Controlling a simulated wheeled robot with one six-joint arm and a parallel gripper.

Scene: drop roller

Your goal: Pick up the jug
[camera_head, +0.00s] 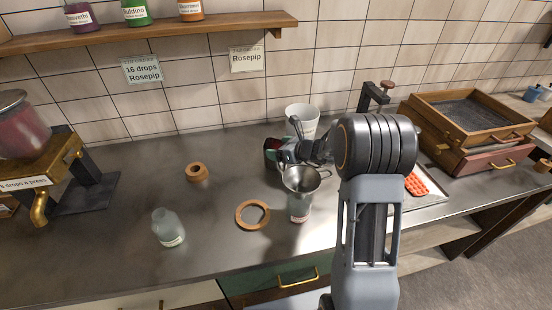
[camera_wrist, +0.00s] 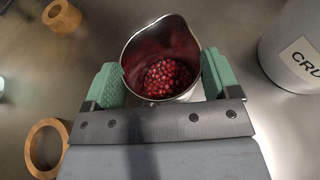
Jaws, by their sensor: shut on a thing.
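The jug is a metal vessel (camera_wrist: 134,52) with a pouring lip, seen from above in the wrist view. Red berries (camera_wrist: 167,77) lie in it. My gripper (camera_wrist: 160,74) is shut on the jug, with a green pad pressed to each side. I cannot tell whether the jug's base touches the counter.
A white container (camera_head: 302,119) stands close behind. A tray (camera_head: 428,190) and wooden boxes (camera_head: 470,117) are right.

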